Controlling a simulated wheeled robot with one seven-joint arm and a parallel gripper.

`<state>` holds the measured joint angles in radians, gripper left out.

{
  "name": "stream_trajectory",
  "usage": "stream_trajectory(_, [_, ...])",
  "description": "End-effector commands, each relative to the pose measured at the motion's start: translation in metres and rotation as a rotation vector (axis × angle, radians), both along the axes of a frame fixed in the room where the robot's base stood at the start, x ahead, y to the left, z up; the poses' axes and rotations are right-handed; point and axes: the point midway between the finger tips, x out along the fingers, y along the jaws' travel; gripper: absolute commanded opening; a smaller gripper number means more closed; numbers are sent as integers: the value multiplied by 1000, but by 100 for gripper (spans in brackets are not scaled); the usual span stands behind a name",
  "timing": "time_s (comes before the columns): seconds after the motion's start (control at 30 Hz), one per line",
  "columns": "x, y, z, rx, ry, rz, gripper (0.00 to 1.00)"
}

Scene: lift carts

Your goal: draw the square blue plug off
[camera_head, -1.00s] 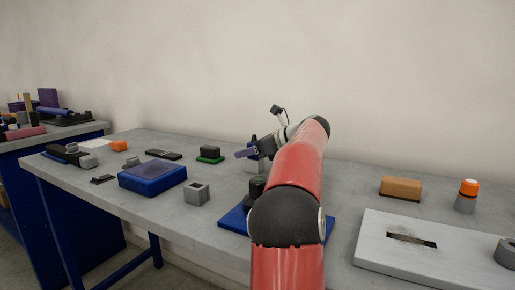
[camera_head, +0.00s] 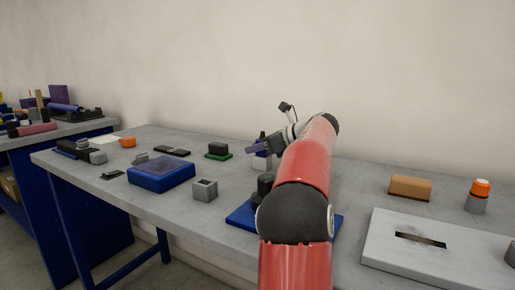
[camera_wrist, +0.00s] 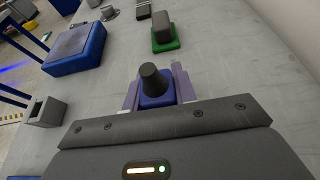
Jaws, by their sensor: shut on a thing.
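The square blue plug (camera_wrist: 157,101), with a dark tapered knob on top, sits between the two purple fingers of my gripper (camera_wrist: 155,88) in the wrist view. The fingers are shut on its sides. In the head view my gripper (camera_head: 262,147) is over the back middle of the table, and the plug's dark top (camera_head: 262,135) pokes up behind the fingers. A small pale block shows just under the gripper there. Whether the plug is clear of what lies beneath it cannot be told, as the gripper hides its underside.
A dark block on a green base (camera_head: 218,155) stands left of the gripper. A blue box (camera_head: 162,176) and a grey block with a square hole (camera_head: 205,191) are nearer. A brown block (camera_head: 411,187), an orange-capped cylinder (camera_head: 479,196) and a slotted white board (camera_head: 395,258) stand right.

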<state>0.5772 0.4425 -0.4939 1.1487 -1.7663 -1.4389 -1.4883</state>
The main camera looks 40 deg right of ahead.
Motion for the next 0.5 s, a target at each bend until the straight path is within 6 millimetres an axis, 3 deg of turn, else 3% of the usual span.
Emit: stream_trajectory(0.5, [0, 0, 21, 0, 0, 0, 3])
